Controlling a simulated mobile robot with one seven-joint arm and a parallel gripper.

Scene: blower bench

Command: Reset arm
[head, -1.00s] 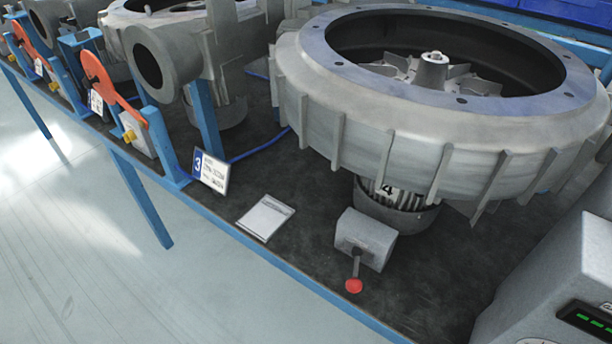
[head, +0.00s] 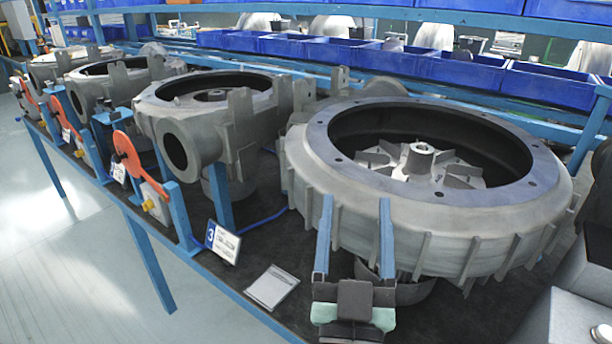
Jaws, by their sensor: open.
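My gripper (head: 355,222) shows at the bottom centre of the head view. Its two blue fingers point up and stand wide apart, with nothing between them. It is in front of the large grey blower housing (head: 312,172), which has an open top and a finned impeller (head: 420,163) inside. From this view I cannot tell whether the fingers touch the housing. My gripper hides the spot where a small grey box with a red-knobbed lever stood, and part of the motor under the housing.
More blower housings (head: 228,120) stand in a row to the left, with orange levers (head: 126,157) along the bench edge. Blue bins (head: 455,72) line the back. A grey box (head: 570,320) is at lower right.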

